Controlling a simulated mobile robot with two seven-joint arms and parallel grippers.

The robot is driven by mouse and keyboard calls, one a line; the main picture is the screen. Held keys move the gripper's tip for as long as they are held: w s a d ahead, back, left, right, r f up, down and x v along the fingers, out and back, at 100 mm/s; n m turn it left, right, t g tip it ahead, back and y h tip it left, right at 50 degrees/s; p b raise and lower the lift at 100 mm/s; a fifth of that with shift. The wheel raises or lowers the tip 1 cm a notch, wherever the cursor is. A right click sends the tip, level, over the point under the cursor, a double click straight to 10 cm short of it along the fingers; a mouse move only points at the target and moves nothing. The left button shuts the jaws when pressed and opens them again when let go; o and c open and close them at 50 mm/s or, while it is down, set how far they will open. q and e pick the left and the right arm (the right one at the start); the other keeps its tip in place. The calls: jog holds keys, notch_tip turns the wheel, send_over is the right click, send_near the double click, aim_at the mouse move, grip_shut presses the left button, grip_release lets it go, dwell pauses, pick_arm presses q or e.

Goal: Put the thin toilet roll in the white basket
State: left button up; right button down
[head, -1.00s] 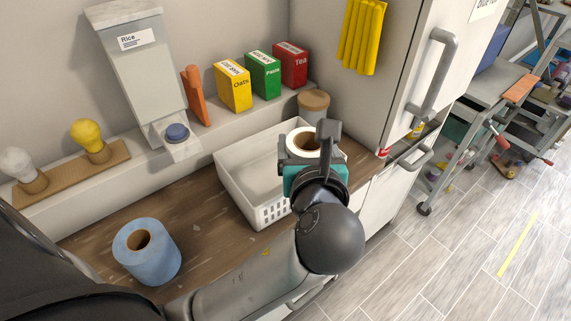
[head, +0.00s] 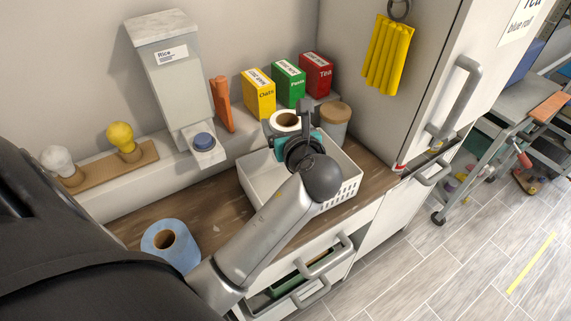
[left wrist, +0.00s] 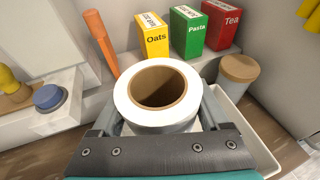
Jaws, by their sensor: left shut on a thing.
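The thin white toilet roll (head: 285,121) is held upright in my left gripper (head: 284,127), above the back part of the white basket. In the left wrist view the roll (left wrist: 160,119) stands between the two fingers, its brown core facing up. The white basket (head: 345,185) sits on the wooden counter. My left arm and gripper hide much of its inside. In the left wrist view a strip of the basket's rim (left wrist: 249,133) shows to the right of the roll. My right gripper is not in view.
A thick blue roll (head: 172,247) stands on the counter at the left. Oats (head: 259,94), Pasta (head: 289,84) and Tea (head: 316,75) boxes stand on the ledge behind the basket. A lidded jar (head: 334,124) stands behind the basket at the right. A rice dispenser (head: 172,85) is at the left.

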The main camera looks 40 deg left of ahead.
pick_arm(q)
notch_tip(320, 180, down, 10)
jog(key=b, duration=0.3)
jog(key=shift+f, duration=0.2)
jog(key=shift+f, duration=0.15)
jog(key=shift+f, duration=0.5)
jog(key=o, duration=0.9)
jog(key=shift+s, duration=0.1)
jog(key=o, duration=0.3)
jog(key=shift+f, duration=0.15)
jog(key=shift+d, duration=0.1)
jog(key=shift+r, duration=0.45)
jog(key=p+v, duration=0.1)
jog(key=v, duration=1.1)
jog(key=shift+r+p, duration=0.4)
